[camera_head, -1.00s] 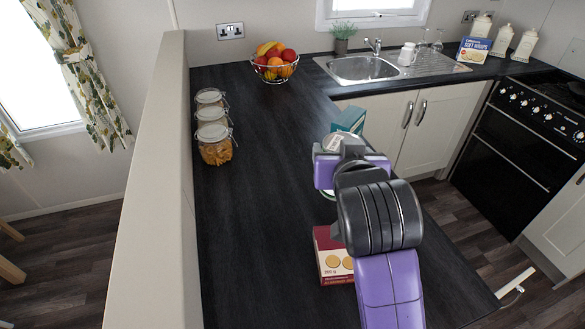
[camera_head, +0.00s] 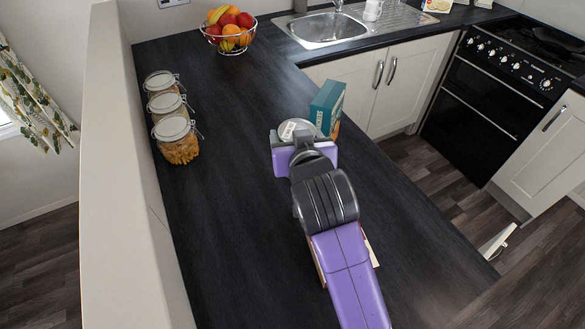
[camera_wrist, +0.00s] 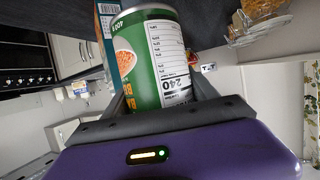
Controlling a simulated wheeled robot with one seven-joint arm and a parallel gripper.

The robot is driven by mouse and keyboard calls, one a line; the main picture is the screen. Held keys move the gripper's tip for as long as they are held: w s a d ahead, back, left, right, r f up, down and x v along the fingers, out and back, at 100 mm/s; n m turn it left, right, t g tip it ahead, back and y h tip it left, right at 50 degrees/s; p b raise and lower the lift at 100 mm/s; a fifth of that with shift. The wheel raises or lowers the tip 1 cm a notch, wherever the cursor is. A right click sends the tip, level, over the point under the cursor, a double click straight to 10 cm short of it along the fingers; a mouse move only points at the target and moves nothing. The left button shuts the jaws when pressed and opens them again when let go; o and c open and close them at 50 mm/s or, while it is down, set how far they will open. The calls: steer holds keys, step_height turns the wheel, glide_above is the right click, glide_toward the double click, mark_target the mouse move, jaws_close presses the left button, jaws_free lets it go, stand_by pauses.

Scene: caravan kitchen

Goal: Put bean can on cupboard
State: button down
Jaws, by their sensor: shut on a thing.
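The bean can (camera_wrist: 150,60) is green with an orange picture of beans and a white label panel, and fills the middle of the wrist view. My gripper (camera_head: 303,150) is shut on it above the dark worktop. In the head view only the can's pale round top shows beyond the gripper; the rest is hidden. I cannot tell whether its base touches the worktop. Cream cupboard doors (camera_head: 372,82) are set under the sink; they are closed.
A teal box (camera_head: 328,104) stands just behind the can. Glass jars (camera_head: 177,140) line the left side, and a fruit bowl (camera_head: 230,38) stands at the back. A box (camera_head: 372,250) is mostly hidden under my arm. The worktop's middle left is clear (camera_head: 235,190).

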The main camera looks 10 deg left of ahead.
step_height(320, 180, down, 12)
steer(key=shift+r+p, duration=0.1)
steer(key=shift+p, duration=0.4)
steer(key=c, duration=0.7)
jaws_free()
steer(key=shift+f, duration=0.25)
steer(key=o, duration=0.5)
steer(key=shift+c, duration=0.2)
